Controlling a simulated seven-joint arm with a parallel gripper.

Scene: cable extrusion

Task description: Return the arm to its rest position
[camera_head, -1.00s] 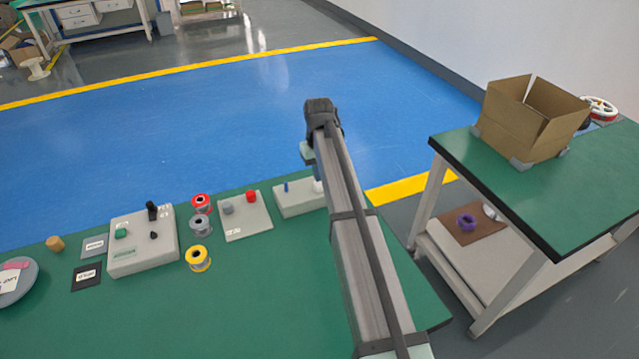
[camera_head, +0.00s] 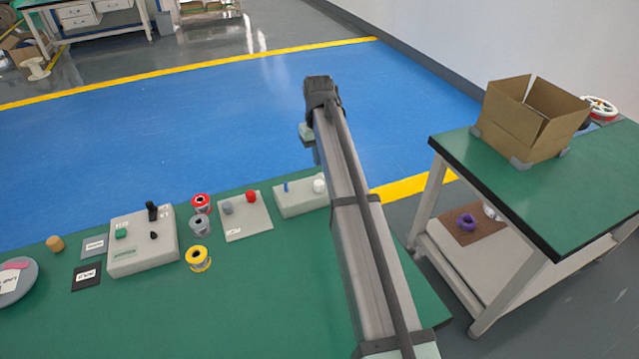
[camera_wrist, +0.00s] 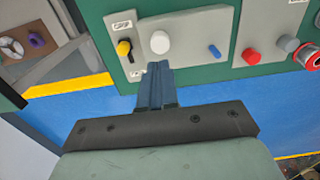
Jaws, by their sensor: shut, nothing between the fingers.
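My gripper (camera_wrist: 159,72) shows in the wrist view with its two dark blue fingers pressed together and nothing between them. Beyond the fingertips lies a pale control box with a white knob (camera_wrist: 160,42) and a blue switch (camera_wrist: 214,51). I cannot tell from this view how far the fingers are from it. In the head view my arm reaches up over the right part of the green workbench (camera_head: 270,300). The gripper itself is hidden behind the arm there.
On the bench stand a pale panel with red and grey buttons (camera_head: 246,222), a larger control box (camera_head: 142,255) and several wire spools (camera_head: 199,258). At right a second table (camera_head: 590,190) carries an open cardboard box (camera_head: 525,118). Blue floor (camera_head: 200,130) lies beyond the bench.

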